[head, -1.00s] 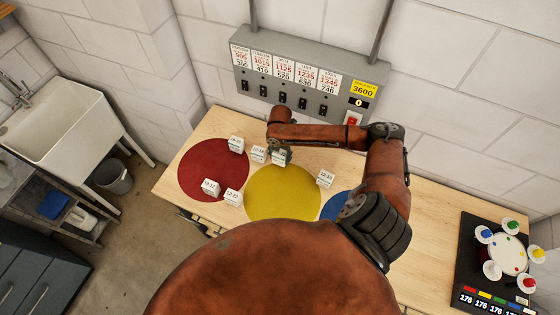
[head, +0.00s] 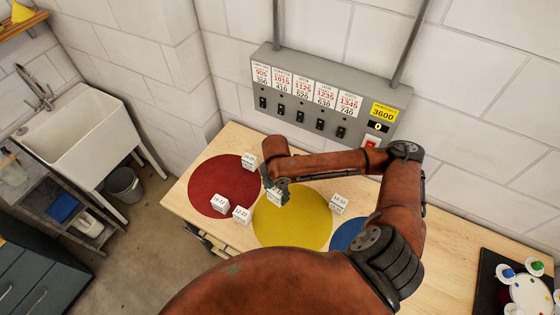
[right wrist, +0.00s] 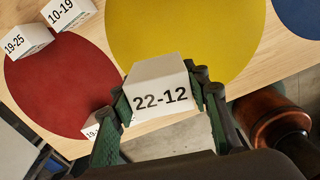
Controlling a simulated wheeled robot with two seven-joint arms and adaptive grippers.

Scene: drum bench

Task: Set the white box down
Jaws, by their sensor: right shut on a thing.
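My right gripper (head: 277,193) is shut on a white box (right wrist: 160,97) marked 22-12. In the right wrist view the box is between the two green fingers, its label facing the camera. In the head view the held box (head: 272,198) is small and partly hidden by the gripper, over the left rear edge of the yellow disc (head: 292,222), beside the red disc (head: 215,182). I cannot tell whether its underside touches the table. My left gripper is not in view.
White boxes stand on or beside the red disc: one at its back right (head: 249,161), two in front (head: 220,204) (head: 241,215). Another (head: 338,204) stands right of the yellow disc, near the blue disc (head: 347,233). A grey switch panel (head: 330,95) is behind. Most of the yellow disc is clear.

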